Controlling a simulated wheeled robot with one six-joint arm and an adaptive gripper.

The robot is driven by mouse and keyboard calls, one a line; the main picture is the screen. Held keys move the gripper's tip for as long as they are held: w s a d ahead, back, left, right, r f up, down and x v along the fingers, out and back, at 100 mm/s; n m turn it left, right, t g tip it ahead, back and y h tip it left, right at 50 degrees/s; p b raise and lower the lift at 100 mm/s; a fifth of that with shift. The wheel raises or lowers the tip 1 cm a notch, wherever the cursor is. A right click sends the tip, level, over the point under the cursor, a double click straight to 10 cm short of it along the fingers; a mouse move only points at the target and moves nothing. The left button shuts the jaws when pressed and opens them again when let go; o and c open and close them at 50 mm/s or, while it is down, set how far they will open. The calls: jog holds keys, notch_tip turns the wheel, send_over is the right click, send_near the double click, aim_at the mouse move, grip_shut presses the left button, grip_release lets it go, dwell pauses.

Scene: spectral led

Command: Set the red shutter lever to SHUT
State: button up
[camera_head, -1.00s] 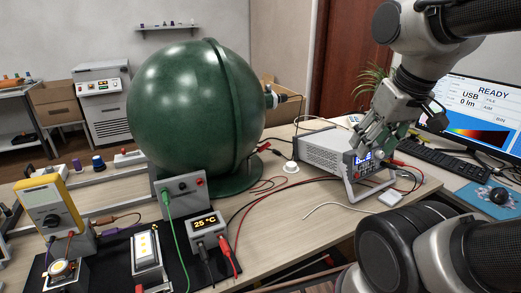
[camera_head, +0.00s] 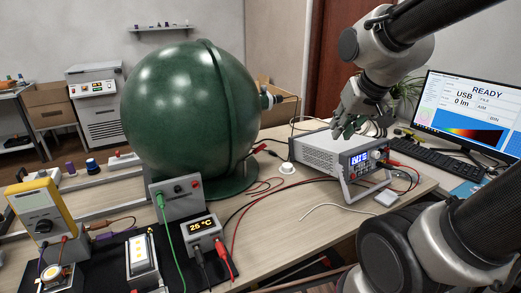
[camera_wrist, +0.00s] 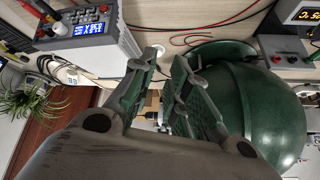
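I cannot make out a lever marked SHUT for certain. A small red part sits on a pale block (camera_head: 124,160) on the rail left of the large green sphere (camera_head: 185,105); its label is too small to read. The sphere also shows at the right of the wrist view (camera_wrist: 265,110). My gripper (camera_head: 346,128) hangs above the bench power supply (camera_head: 335,158), right of the sphere and apart from it. In the wrist view, my gripper's two fingers (camera_wrist: 164,66) stand apart with nothing between them.
A monitor (camera_head: 460,105) and keyboard (camera_head: 440,160) stand at the right. Red and black cables cross the table in front of the supply. A grey switch box (camera_head: 180,200), a temperature display (camera_head: 205,230) and a yellow meter (camera_head: 40,210) stand at the front left.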

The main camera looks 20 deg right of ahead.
jog(key=w+a+f+m+t, duration=0.1)
jog(key=w+a+f+t, duration=0.15)
jog(key=w, duration=0.45)
jog(key=w+a+f+m+t+y, duration=0.15)
jog(key=w+f, duration=0.25)
jog(key=w, duration=0.4)
jog(key=w+a+f+m+t+h, duration=0.1)
jog(key=w+f+m, duration=0.15)
jog(key=w, duration=0.45)
jog(key=m+t+y, duration=0.1)
jog(key=t+y, duration=0.1)
jog(key=t, duration=0.1)
send_near(262, 147)
jog(key=w+d+r, duration=0.2)
jog(key=w, duration=0.2)
notch_tip(262, 147, down, 5)
jog(key=s+a+m+t+y, duration=0.1)
jog(key=s+a+m+t, duration=0.1)
jog(key=m+t, duration=0.1)
jog(key=x, duration=0.7)
jog(key=shift+w+a+f, duration=0.15)
jog(key=shift+w+a, duration=0.05)
jog(key=shift+w, duration=0.2)
grip_shut()
